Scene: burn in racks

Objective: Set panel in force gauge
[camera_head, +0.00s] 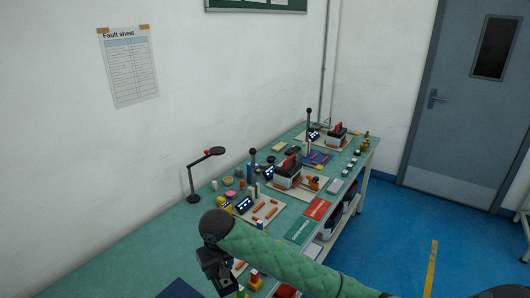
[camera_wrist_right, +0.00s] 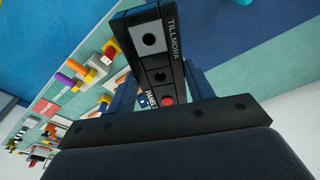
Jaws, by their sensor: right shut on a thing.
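My right gripper (camera_wrist_right: 163,92) is shut on a black panel (camera_wrist_right: 152,45). The panel carries the lettering TILLMORA, a grey square with a hole, and a red dot near the fingers. In the head view my right gripper (camera_head: 219,278) hangs low over the near part of the bench, and I cannot make out the panel there. I cannot say for sure which device is the force gauge. Black upright posts (camera_head: 252,164) and small tilted units with lit displays (camera_head: 244,205) stand along the bench. My left gripper is not in view.
The green-topped bench (camera_head: 128,262) runs along the wall, its near left part bare. A black desk lamp (camera_head: 191,184) stands at the back. Black-and-red devices (camera_head: 289,173), a red card (camera_head: 317,208), a green card (camera_head: 299,231) and many small parts crowd the bench.

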